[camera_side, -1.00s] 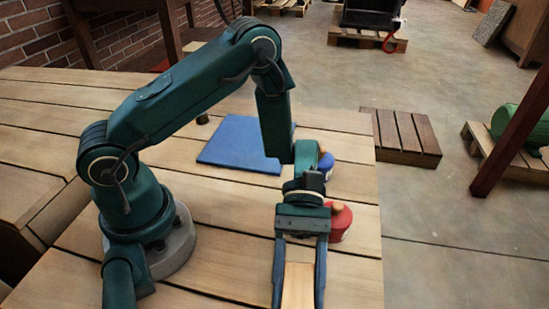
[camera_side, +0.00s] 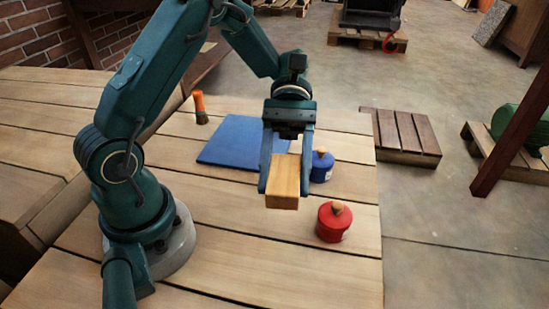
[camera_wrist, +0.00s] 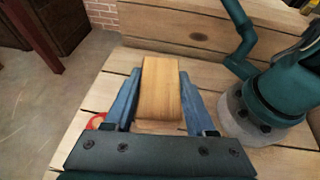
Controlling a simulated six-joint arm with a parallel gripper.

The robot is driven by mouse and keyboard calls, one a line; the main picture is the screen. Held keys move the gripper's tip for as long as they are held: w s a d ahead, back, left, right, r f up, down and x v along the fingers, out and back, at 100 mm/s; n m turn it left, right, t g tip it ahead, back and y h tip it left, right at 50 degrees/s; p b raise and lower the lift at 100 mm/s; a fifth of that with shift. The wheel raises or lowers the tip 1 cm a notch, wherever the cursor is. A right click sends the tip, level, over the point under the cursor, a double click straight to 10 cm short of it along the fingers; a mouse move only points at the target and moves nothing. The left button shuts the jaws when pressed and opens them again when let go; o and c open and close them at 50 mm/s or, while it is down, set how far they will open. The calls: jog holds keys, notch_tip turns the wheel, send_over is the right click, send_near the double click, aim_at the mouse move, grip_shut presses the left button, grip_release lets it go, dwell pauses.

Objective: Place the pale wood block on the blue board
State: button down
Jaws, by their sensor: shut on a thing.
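The pale wood block (camera_side: 284,178) is between the two fingers of my gripper (camera_side: 283,185), which is shut on it. In the side view the block looks held above the table, in front of the blue board. The block also fills the middle of the wrist view (camera_wrist: 160,92), with a finger along each side. The blue board (camera_side: 232,143) lies flat on the table, its right part hidden behind my gripper.
A blue pot with a wooden knob (camera_side: 321,172) stands just right of my gripper. A red pot (camera_side: 334,224) stands nearer the front right. An orange-topped item (camera_side: 199,106) stands behind the board's left corner. The table's front middle (camera_side: 250,265) is clear.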

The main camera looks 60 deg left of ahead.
notch_tip(320, 180, up, 5)
jog(key=shift+f, duration=0.1)
jog(key=s+a+f+m+g+y, duration=0.2)
jog(key=s+a+f+m+y, duration=0.2)
jog(key=a+m+y, duration=0.3)
jog(key=s+a+f+m+g+y, duration=0.3)
jog(key=s+a+m+y, duration=0.25)
jog(key=a, duration=0.35)
jog(key=w+a+r+m+t+y, duration=0.3)
jog(key=w+a+m+t+y, duration=0.1)
jog(key=a+m+t+y, duration=0.3)
jog(key=w+a+r+m+t+y, duration=0.35)
jog(key=a+m+t+y, duration=0.2)
jog(key=a+m, duration=0.4)
send_over(250, 139)
jog(key=shift+n+t+h, duration=0.3)
jog(key=shift+t+h, duration=0.1)
jog(key=shift+t, duration=0.05)
notch_tip(250, 139, down, 12)
jog(key=shift+r, duration=0.15)
jog(key=shift+f, duration=2.05)
